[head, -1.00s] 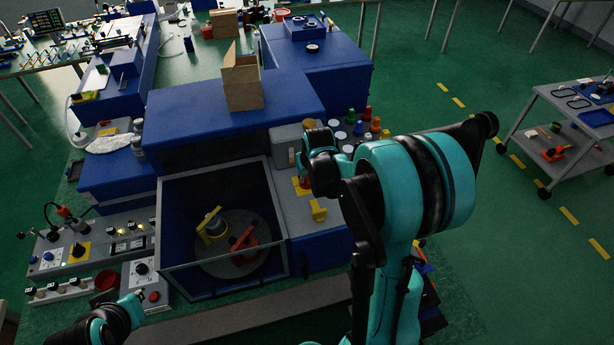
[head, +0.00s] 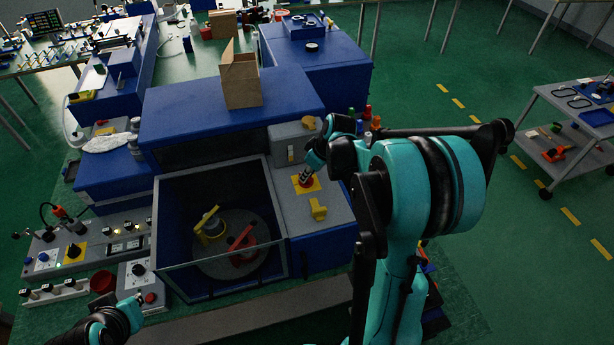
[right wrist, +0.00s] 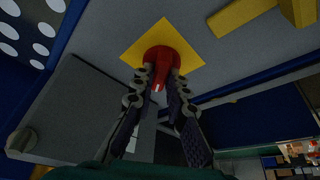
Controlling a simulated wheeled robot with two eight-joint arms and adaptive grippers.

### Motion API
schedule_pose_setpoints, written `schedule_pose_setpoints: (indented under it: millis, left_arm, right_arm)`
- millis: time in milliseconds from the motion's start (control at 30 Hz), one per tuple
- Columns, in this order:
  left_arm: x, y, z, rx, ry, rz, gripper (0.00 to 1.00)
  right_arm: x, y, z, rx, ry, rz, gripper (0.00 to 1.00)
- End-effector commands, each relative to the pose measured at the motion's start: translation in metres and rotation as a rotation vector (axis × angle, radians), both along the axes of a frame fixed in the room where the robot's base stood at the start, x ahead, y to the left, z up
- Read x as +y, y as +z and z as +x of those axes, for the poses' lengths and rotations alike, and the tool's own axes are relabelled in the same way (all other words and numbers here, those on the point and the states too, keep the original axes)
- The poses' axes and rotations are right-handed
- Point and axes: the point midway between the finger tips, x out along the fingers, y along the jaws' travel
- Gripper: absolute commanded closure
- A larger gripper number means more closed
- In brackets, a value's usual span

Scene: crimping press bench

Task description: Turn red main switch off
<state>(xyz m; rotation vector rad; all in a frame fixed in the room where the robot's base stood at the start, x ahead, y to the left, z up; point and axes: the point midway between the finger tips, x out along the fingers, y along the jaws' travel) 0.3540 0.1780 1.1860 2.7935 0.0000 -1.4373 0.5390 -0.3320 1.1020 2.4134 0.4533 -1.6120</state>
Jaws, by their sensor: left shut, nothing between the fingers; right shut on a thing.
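The red main switch (head: 304,183) sits on a square yellow plate (head: 314,187) on the grey panel right of the open blue bin. In the right wrist view the red knob (right wrist: 163,52) stands at the centre of its yellow plate (right wrist: 188,57), and a small white mark shows on it. My right gripper (head: 307,175) reaches down to the switch from the upper right. Its fingers (right wrist: 160,82) are shut on the knob and hide part of it. My left gripper (head: 135,304) is shut and empty at the lower left, apart from the switch.
A yellow block-shaped part (head: 318,210) stands just in front of the switch. A grey box (head: 290,150) rises behind it. The open blue bin (head: 168,245) holds a round plate with yellow and red handles. A control panel (head: 100,245) lies at the left.

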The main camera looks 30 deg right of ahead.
Motion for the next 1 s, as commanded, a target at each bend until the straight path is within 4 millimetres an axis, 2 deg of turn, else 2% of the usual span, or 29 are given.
schedule_pose_setpoints:
  millis: [600, 1000]
  left_arm:
    - [0.000, -0.017, 0.000, 0.000, 0.000, 0.000, 1.00]
    - [0.000, -0.021, 0.000, 0.000, 0.000, 0.000, 1.00]
  right_arm:
    - [-0.004, -0.001, 0.003, -0.001, 0.580, 0.000, 1.00]
    - [-0.004, 0.000, 0.004, 0.000, 0.868, -0.002, 1.00]
